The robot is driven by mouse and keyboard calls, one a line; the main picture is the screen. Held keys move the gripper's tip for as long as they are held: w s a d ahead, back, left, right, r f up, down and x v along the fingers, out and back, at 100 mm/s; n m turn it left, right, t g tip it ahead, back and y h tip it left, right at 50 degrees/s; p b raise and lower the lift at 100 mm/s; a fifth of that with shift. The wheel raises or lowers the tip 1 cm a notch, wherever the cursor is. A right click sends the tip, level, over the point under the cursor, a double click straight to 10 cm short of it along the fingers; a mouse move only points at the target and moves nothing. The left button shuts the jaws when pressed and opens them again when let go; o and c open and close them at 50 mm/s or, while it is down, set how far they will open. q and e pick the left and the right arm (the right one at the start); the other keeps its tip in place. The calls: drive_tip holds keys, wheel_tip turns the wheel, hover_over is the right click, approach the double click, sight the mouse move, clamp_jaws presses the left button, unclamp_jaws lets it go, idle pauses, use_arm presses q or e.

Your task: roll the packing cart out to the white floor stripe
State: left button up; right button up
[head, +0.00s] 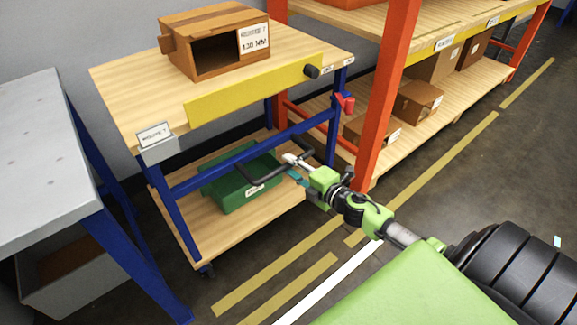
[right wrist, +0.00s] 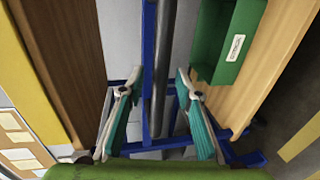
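The packing cart (head: 110,95) has a wooden top, a blue frame and a yellow front strip. It stands left of the orange rack, with a dark handle bar (head: 272,174) on its near side. The handle also shows as a dark upright bar in the right wrist view (right wrist: 163,60). My right gripper (head: 292,166) is at the handle, and its teal fingers (right wrist: 156,100) are spread open with the bar between them in the picture. I cannot tell whether they touch it. The white floor stripe (head: 328,282) lies on the floor nearer to me. My left gripper is out of view.
A wooden box (head: 205,45) sits on the cart top, and a green bin (head: 238,190) on its lower shelf. A grey table (head: 35,150) stands close on the left. The orange rack (head: 385,95) stands right. Yellow lines (head: 430,175) mark the open dark floor.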

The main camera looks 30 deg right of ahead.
drive_tip(key=shift+x, duration=0.95)
clamp_jaws()
drive_tip(key=shift+s+f, duration=0.1)
